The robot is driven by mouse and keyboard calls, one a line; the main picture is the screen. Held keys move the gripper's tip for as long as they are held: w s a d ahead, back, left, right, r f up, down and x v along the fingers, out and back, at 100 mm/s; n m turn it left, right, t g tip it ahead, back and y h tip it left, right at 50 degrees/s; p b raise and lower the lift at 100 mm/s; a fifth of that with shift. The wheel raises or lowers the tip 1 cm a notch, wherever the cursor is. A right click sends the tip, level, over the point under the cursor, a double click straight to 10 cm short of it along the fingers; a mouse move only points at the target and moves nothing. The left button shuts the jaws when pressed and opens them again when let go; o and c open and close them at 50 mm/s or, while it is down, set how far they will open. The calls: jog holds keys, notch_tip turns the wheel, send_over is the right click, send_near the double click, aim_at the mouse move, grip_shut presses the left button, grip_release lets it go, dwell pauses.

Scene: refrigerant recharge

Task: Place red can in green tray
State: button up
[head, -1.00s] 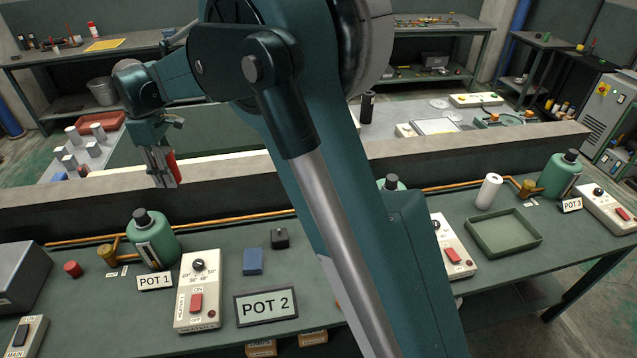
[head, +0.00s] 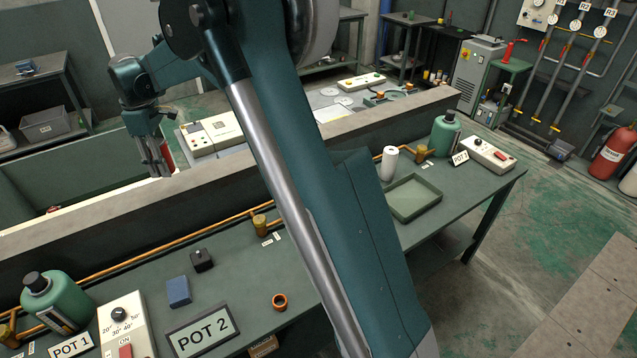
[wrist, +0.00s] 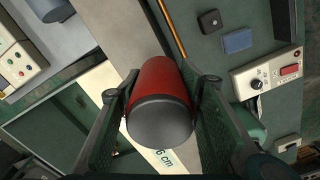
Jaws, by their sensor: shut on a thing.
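My gripper (head: 154,158) is shut on the red can (wrist: 160,95) and holds it in the air near the low wall behind the bench, left of the middle in the head view. In the wrist view the can lies between both fingers, its dark grey end toward the camera. In the head view only a sliver of red shows beside the fingers. The green tray (head: 436,203) sits on the bench to the right of my arm, apart from the gripper. It looks empty.
A white cylinder (head: 389,163) stands just behind the tray. The POT 3 sign (head: 460,157), a green bottle (head: 446,134) and a switch box (head: 488,154) are to its right. A blue block (head: 178,292), black block (head: 202,260) and orange ring (head: 280,301) lie on the bench. The low wall (head: 300,160) runs behind.

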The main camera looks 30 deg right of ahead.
jog(key=s+d+m, duration=0.3)
jog(key=d, duration=2)
jog(key=s+d+m, duration=0.2)
jog(key=d, duration=2)
jog(key=m, duration=0.6)
send_over(408, 199)
notch_tip(408, 199, down, 18)
jog(key=shift+d, duration=0.15)
jog(key=shift+w+f, duration=0.1)
jog(key=shift+f, duration=0.05)
jog(key=shift+f, duration=3.05)
jog(key=shift+f, duration=0.1)
